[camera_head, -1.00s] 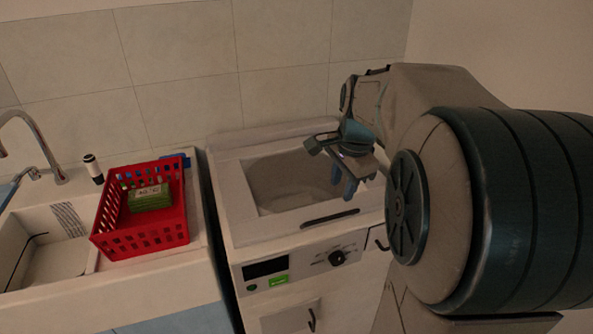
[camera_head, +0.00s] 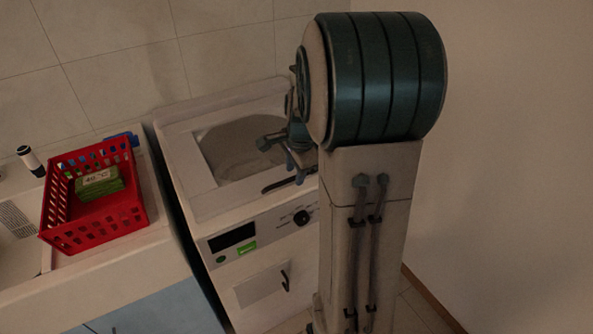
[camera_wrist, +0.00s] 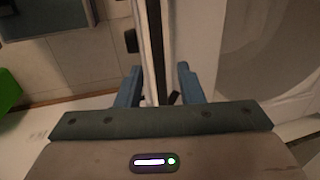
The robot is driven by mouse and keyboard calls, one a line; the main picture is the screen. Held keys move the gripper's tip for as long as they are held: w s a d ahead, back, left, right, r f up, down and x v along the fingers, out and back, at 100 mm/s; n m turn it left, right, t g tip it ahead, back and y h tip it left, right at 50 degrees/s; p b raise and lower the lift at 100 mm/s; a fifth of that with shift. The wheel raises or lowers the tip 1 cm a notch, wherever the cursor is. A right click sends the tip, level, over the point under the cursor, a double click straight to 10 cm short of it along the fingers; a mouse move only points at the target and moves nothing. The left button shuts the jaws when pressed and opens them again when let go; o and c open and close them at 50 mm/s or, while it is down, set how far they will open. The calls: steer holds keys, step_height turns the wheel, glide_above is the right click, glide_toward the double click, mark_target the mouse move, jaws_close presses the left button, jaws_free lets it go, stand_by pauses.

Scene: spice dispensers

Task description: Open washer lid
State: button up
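The top-loading washer (camera_head: 235,215) stands in the middle of the head view. Its pale lid (camera_head: 200,165), with a large rounded window (camera_head: 243,147), looks shut. A dark handle strip (camera_head: 280,184) lies along the lid's front edge. My gripper (camera_head: 281,154) is over the right part of the lid, close behind the handle in the picture; my arm partly hides it. In the wrist view my gripper (camera_wrist: 160,72) has its two fingers apart. A long dark strip (camera_wrist: 155,45) runs between them in the picture; contact cannot be told.
A red basket (camera_head: 100,230) holding a green package (camera_head: 98,186) sits on the counter left of the washer. The control panel (camera_head: 260,233) with its knob (camera_head: 301,217) is on the washer's front. A wall (camera_head: 510,140) rises on the right.

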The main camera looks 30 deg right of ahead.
steer(key=shift+f, duration=0.35)
jaws_close()
steer(key=shift+d, duration=0.1)
